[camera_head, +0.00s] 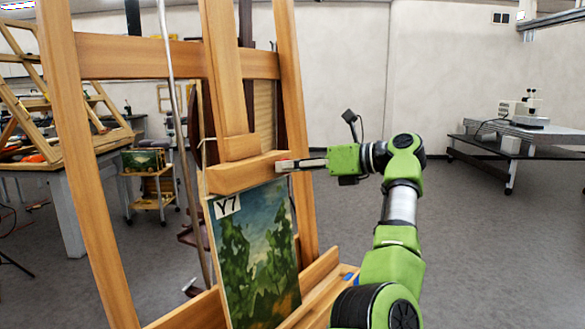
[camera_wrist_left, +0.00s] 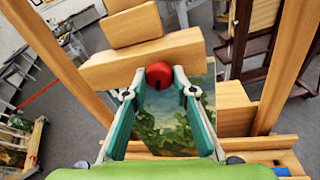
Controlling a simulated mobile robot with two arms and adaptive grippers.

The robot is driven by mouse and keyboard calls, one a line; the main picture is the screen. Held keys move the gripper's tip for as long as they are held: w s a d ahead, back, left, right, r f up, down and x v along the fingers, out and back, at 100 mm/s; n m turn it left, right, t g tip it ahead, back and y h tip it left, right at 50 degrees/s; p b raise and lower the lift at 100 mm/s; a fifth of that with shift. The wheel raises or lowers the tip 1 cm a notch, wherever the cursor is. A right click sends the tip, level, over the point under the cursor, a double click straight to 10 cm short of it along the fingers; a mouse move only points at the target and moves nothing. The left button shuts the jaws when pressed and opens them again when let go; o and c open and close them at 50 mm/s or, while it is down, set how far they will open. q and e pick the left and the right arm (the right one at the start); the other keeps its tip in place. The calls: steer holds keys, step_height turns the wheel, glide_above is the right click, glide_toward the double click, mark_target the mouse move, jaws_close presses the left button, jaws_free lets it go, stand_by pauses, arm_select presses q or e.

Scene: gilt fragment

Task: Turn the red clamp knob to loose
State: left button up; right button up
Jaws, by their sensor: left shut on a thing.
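The red clamp knob (camera_wrist_left: 159,75) is on the front of the easel's wooden clamp block (camera_head: 235,174), above the painting. My left gripper (camera_head: 281,165) reaches the block from the right in the head view, and its fingers hide most of the knob there. In the left wrist view, the fingertips of my left gripper (camera_wrist_left: 159,82) are closed on the knob, one on each side. A dark slot shows on the knob's face. The landscape painting (camera_head: 255,255) with a "Y7" label stands upright under the block. My right gripper is not in view.
The wooden easel (camera_head: 75,150) rises around the painting, with a ledge (camera_head: 318,290) below it. A workbench (camera_head: 75,170) stands behind at left, and a dark table (camera_head: 520,140) at far right.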

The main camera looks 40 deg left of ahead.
arm_select(q)
steer(key=shift+r+n+t, duration=0.15)
steer(key=shift+n+t, duration=0.35)
steer(key=shift+n, duration=1.4)
steer(key=o, duration=1.1)
steer(key=v, duration=1.2)
steer(key=shift+r, duration=0.2)
steer(key=shift+w+a+f, duration=0.1)
